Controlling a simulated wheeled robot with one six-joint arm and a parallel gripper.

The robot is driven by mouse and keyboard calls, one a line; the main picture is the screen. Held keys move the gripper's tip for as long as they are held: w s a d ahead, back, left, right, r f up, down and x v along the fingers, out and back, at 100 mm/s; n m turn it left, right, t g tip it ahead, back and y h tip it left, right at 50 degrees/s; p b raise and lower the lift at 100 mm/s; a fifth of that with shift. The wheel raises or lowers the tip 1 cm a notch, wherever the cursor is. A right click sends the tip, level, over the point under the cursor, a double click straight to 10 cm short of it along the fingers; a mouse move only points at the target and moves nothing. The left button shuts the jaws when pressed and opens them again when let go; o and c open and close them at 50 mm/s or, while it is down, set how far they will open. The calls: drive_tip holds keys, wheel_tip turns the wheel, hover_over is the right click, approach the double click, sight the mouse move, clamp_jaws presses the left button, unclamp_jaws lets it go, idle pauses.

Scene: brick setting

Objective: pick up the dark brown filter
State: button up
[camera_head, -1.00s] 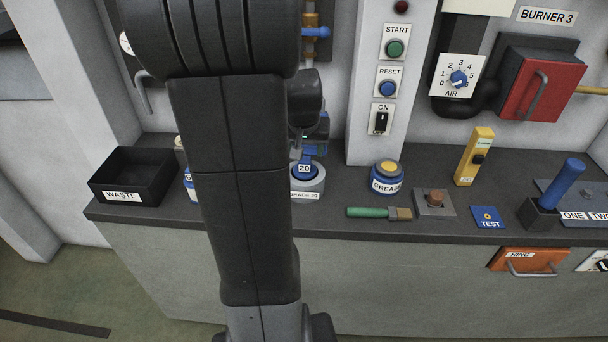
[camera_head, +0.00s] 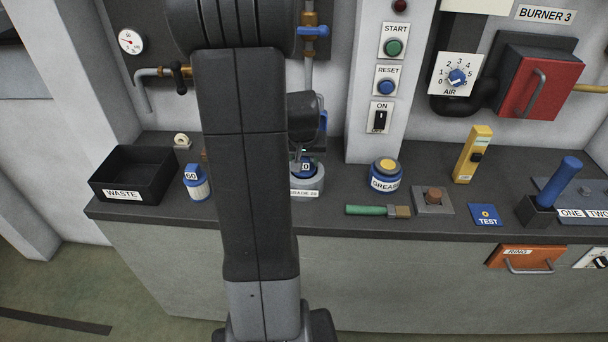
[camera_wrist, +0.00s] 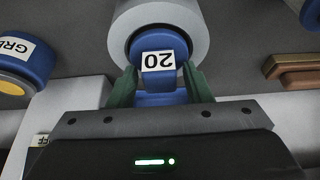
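My gripper (camera_wrist: 160,78) has its two green fingers on either side of a blue piece labelled 20 (camera_wrist: 158,62). I cannot tell whether they press on it or only flank it. The blue piece sits in a round grey holder (camera_wrist: 186,18), which also shows in the head view (camera_head: 310,184), partly behind my arm. No thing is clearly recognisable as the dark brown filter. A brown, stepped object (camera_wrist: 292,72) lies at the right edge of the wrist view, apart from my fingers. My arm hides part of the counter in the head view.
The black WASTE bin (camera_head: 123,177) and a blue-and-white bottle labelled 60 (camera_head: 196,184) stand at left. To the right are the GREASE tin (camera_head: 384,176), a green-handled brush (camera_head: 372,210) and a yellow device (camera_head: 472,155). The wall behind carries pipes and switches.

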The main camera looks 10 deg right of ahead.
clamp_jaws()
drive_tip(key=shift+r, duration=0.1)
